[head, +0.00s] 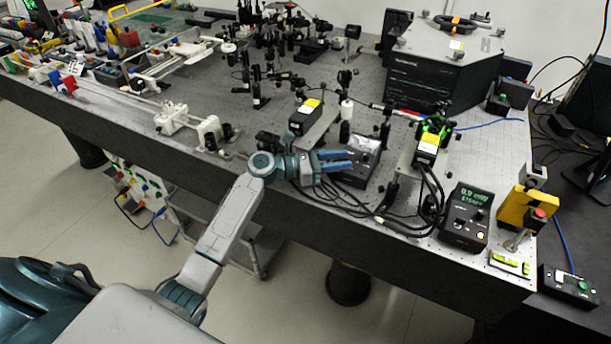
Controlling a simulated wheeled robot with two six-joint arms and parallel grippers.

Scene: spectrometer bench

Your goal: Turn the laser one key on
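My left gripper (350,161) reaches over the front part of the optical table, with its two teal fingers pointing right and a narrow gap between them. Nothing shows between the fingers. Its tips overlap the dark box with a pale meter face (366,143); I cannot tell whether they touch it. A black controller (467,216) with a green lit display and knobs stands farther right, near the table's front right corner. The laser one key is too small to make out, and I cannot tell which box carries it. My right gripper is not in view.
The optical table (300,215) has a long front edge below my gripper. Black cables (345,205) lie along it. A large black instrument (420,80) is behind.

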